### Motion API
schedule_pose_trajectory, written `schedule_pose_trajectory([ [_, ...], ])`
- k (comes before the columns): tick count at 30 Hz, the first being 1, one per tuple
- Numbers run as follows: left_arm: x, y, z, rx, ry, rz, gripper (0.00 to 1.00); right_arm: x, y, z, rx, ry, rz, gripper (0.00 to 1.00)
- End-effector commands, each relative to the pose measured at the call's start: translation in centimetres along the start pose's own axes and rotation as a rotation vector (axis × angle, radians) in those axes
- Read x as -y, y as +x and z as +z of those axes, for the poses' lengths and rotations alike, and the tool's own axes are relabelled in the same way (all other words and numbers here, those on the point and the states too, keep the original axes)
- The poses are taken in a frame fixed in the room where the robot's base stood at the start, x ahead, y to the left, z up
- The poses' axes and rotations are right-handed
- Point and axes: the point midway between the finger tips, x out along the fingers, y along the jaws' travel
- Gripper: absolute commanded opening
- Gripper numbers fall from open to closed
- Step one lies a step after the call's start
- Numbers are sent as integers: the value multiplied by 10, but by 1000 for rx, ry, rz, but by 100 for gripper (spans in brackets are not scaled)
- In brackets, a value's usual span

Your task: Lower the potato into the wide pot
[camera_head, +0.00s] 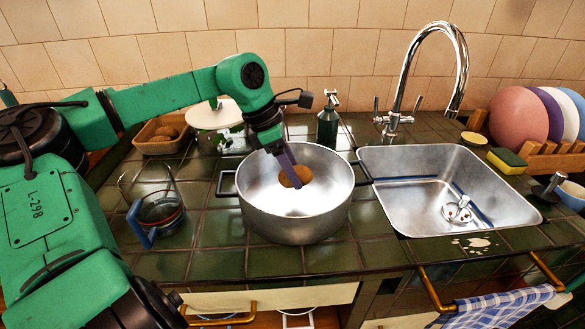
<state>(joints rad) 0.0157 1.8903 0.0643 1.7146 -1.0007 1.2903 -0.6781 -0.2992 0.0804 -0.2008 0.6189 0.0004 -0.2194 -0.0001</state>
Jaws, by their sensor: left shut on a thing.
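The wide pot (262,219) is a silver metal pan with dark side handles, standing on the green tiled counter left of the sink. My left gripper (290,175) reaches down over the pot's opening from the left. It is shut on a brown potato (297,176), which shows against the pot's bright inside. I cannot tell whether the potato touches the pot's bottom. My right gripper is not in view.
A metal sink (430,170) with a tall tap (460,60) is right of the pot. The front counter is clear.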

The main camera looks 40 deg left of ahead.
Motion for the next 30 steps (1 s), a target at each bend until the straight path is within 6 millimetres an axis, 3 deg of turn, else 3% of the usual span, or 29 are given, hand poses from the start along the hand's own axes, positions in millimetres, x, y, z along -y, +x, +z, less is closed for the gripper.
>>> schedule_pose_trajectory([
  [30, 0, 15, -6, 1, 0, 0, 2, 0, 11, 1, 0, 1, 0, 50],
])
